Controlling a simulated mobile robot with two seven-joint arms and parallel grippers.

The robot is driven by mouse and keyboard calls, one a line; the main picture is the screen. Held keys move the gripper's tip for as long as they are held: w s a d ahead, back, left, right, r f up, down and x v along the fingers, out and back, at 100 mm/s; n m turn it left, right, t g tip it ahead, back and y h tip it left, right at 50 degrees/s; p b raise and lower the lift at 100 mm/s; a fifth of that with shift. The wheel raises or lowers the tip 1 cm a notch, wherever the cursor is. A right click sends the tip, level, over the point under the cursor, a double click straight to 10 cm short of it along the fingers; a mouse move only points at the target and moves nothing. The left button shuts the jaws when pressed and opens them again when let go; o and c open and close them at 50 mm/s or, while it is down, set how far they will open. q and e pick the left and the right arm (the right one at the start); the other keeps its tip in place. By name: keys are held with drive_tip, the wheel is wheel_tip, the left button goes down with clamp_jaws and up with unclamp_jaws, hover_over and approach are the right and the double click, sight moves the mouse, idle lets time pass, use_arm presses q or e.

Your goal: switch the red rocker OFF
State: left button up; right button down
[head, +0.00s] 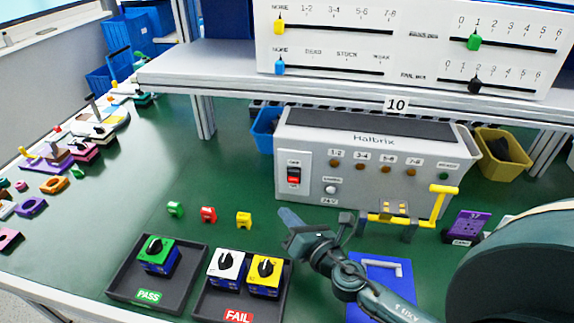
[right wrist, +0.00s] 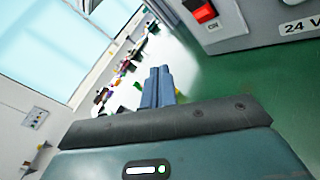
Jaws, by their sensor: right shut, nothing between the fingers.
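The red rocker (head: 293,176) sits in a white plate at the left end of the front of the grey Halbrix box (head: 345,190). In the right wrist view the red rocker (right wrist: 204,13) shows at the top right, partly cut off by the picture edge. Which way it is tipped is too small to tell. My right gripper (head: 284,216) is in front of and below the rocker, apart from the box. Its two blue-grey fingers (right wrist: 158,76) are together, with nothing between them. My left gripper is not in view.
A PASS tray (head: 117,284) and a FAIL tray (head: 208,306) hold switch blocks at the front. Small green, red and yellow pieces (head: 244,220) lie left of the gripper. A yellow-handled fixture (head: 440,205) stands at right.

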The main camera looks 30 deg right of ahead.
sight(297, 183)
drive_tip(key=w+d+r, duration=0.1)
drive_tip(key=w+d, duration=0.4)
drive_tip(key=w, duration=0.1)
drive_tip(key=shift+w+d+r, duration=0.15)
drive_tip(key=shift+w, duration=0.25)
idle(0.4)
idle(1.9)
drive_tip(key=shift+w+d, duration=0.25)
drive_tip(key=shift+w, duration=0.1)
drive_tip(key=shift+w+d+r, duration=0.1)
drive_tip(key=shift+w+d, duration=0.05)
drive_tip(key=shift+w, duration=0.1)
idle(0.7)
drive_tip(key=shift+s, duration=0.1)
drive_tip(key=shift+s+a, duration=0.45)
drive_tip(key=shift+s, duration=0.1)
drive_tip(key=shift+s+a+f, duration=0.25)
drive_tip(key=shift+s+a, duration=0.5)
drive_tip(key=shift+s, duration=0.25)
drive_tip(key=shift+s+a+f, duration=0.2)
drive_tip(key=shift+s+a, duration=0.55)
drive_tip(key=shift+s, duration=0.2)
